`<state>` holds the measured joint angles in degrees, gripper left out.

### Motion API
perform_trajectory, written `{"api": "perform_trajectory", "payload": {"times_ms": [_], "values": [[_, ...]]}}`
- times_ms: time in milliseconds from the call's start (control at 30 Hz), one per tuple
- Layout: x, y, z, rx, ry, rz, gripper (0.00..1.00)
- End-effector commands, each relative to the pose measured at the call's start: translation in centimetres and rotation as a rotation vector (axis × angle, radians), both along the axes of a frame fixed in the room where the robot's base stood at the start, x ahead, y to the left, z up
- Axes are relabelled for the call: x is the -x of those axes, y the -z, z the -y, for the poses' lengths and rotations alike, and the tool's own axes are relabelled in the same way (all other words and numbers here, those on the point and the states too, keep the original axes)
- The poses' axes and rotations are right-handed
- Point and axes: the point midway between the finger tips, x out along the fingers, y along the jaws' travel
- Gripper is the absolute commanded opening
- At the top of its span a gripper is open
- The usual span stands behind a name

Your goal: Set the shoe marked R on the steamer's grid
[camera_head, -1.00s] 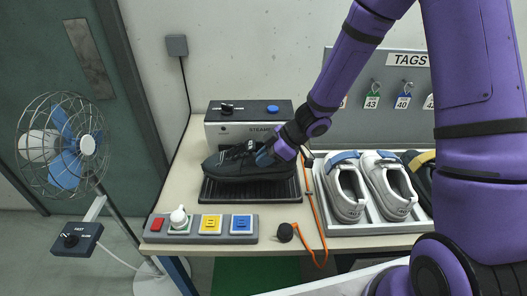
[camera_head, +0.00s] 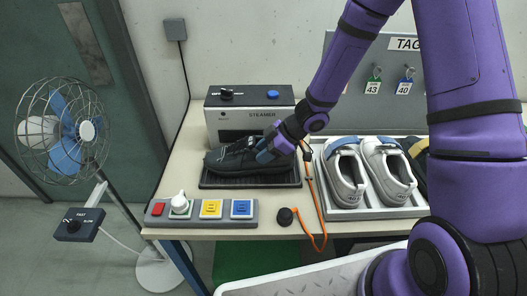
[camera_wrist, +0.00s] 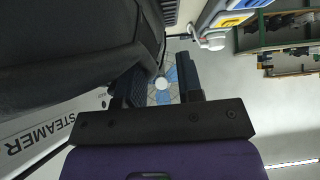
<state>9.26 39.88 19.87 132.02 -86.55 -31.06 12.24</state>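A black shoe (camera_head: 235,158) lies along the dark grid (camera_head: 210,182) in front of the steamer (camera_head: 225,123), its toe to the left. No R mark is readable on it. My gripper (camera_head: 268,152) is at the shoe's heel end, where a blue patch shows. In the wrist view the dark shoe (camera_wrist: 60,40) fills the upper left. My two fingers (camera_wrist: 162,88) stand apart with a clear gap between them, and the left finger is against or very near the shoe. Whether the whole sole rests on the grid is hard to tell.
A tray (camera_head: 368,213) with white shoes and a dark one stands right of the grid. An orange cord (camera_head: 313,205) hangs between them. A button strip (camera_head: 200,222) lies along the front edge. A fan (camera_head: 65,130) stands at left.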

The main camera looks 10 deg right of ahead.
Motion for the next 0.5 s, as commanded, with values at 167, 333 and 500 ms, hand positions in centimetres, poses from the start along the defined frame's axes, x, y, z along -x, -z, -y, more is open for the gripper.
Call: {"api": "perform_trajectory", "payload": {"times_ms": [167,333,500], "values": [[0.0,0.0,0.0,0.000,0.000,0.000,0.39],[0.0,-0.1,0.2,0.001,0.002,-0.001,0.39],[0.1,-1.4,1.4,0.001,0.003,0.003,0.39]]}}
